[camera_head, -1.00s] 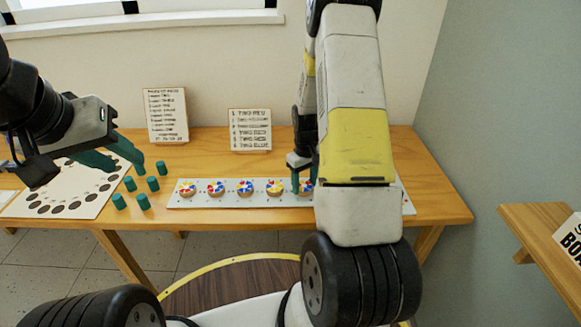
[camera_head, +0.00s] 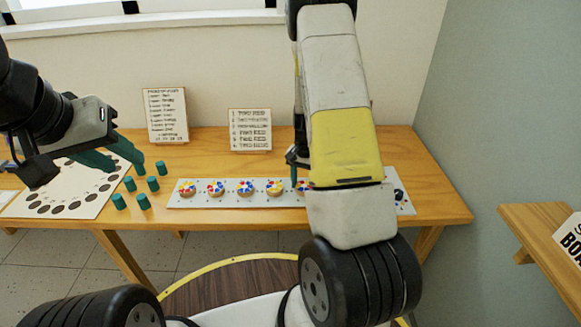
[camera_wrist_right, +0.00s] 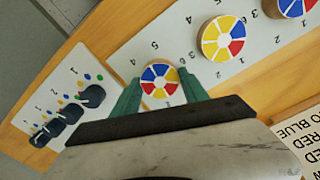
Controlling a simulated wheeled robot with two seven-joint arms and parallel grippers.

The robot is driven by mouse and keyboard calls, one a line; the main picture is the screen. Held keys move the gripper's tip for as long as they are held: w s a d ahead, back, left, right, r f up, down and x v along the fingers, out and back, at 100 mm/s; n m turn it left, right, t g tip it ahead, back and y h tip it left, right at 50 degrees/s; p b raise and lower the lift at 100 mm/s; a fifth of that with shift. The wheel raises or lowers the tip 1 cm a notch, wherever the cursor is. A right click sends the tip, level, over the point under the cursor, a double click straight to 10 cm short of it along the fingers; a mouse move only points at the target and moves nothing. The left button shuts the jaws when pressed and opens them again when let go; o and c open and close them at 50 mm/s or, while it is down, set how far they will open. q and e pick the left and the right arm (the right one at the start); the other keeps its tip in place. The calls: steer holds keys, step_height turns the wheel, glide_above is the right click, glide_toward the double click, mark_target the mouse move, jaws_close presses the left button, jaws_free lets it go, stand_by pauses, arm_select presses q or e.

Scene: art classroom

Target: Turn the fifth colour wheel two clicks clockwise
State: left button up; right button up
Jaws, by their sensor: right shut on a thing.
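A white strip (camera_head: 230,201) on the table carries a row of round colour wheels with red, yellow, blue and white sectors. The fifth colour wheel (camera_wrist_right: 159,80) sits between the two teal fingers of my right gripper (camera_wrist_right: 160,88), which is shut on it from both sides. My left gripper (camera_head: 129,167) is open and empty above the left of the table, beside the teal cylinders.
Several teal cylinders (camera_head: 143,201) stand left of the strip, next to a white sheet with dark circles (camera_head: 75,204). Two written cards (camera_head: 166,115) (camera_head: 249,130) lean at the back wall. Dark knobs (camera_wrist_right: 92,96) sit on a panel beyond the fifth wheel.

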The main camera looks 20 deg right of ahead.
steer(key=m, duration=0.5)
steer(key=shift+m, duration=0.3)
steer(key=m, duration=0.4)
steer(key=shift+m, duration=0.3)
steer(key=o, duration=1.4)
step_height(320, 180, up, 8)
steer(key=shift+f, duration=0.1)
